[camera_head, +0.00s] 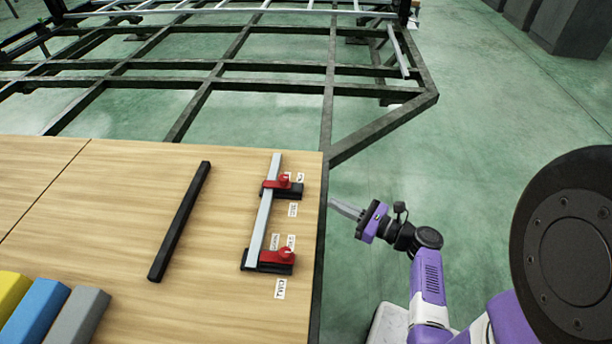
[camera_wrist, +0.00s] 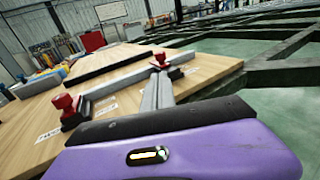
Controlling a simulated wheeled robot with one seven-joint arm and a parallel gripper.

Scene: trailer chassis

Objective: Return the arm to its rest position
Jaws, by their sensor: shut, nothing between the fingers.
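My gripper (camera_head: 346,210) is at the end of my purple and black arm, just off the right edge of the wooden table top (camera_head: 140,200) in the head view. Its grey fingers point left toward the table and are shut with nothing between them. In the wrist view my gripper (camera_wrist: 158,82) shows its fingers together, with the table beyond them. No contact with the table can be made out.
A grey bar (camera_head: 262,215) lies on the table in two red-knobbed black holders with labels. A black bar (camera_head: 180,220) lies left of it. Yellow, blue and grey blocks (camera_head: 35,308) sit at the front left. A dark chassis frame (camera_head: 210,80) extends behind. Green floor (camera_head: 480,130) is clear at right.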

